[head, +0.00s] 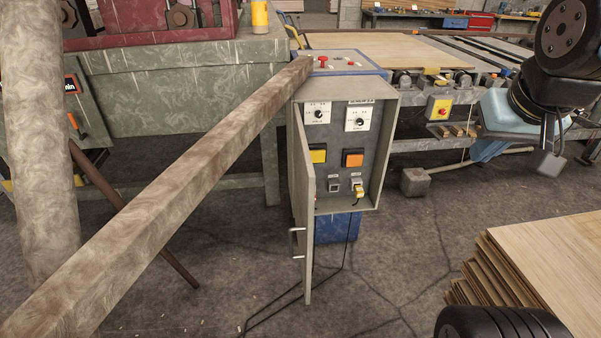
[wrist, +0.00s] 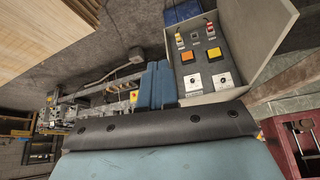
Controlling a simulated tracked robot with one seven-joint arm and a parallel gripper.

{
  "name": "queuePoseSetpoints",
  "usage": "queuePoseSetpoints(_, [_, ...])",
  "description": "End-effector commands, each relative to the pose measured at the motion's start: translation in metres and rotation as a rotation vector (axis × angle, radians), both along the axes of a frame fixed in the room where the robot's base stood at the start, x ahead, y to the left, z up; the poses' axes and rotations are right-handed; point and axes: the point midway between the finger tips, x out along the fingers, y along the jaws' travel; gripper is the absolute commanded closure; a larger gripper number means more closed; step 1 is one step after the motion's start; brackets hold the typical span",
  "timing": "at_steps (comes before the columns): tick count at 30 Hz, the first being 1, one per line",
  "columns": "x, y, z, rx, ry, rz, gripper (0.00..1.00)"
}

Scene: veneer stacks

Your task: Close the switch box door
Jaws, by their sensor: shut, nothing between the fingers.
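The switch box (head: 387,150) stands in the middle of the head view, its front open onto dials, yellow and orange buttons and small sockets. Its grey door (head: 307,210) hangs open from the left side, seen almost edge-on, with a bar handle (head: 297,242) on its outer face. In the wrist view the switch box (wrist: 202,62) appears upside down, with the open door (wrist: 262,40) to its right. My gripper (head: 482,154) is at the right of the head view, apart from the box and door. Its blue fingers (wrist: 158,66) are together and empty in the wrist view.
A long wooden beam (head: 170,195) crosses the left foreground, its far end by the box top. A veneer stack (head: 545,265) stands at lower right. Behind are a conveyor table (head: 420,52) and a green-grey bench (head: 185,75).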

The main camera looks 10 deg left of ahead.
Motion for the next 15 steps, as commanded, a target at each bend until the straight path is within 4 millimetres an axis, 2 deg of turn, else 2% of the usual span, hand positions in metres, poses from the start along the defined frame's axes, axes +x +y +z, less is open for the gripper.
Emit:
queuePoseSetpoints(8, [0.006, 0.007, 0.000, -0.004, 0.027, 0.005, 1.00])
queuePoseSetpoints(15, [0.034, 0.053, -0.006, -0.055, 0.146, 0.010, 1.00])
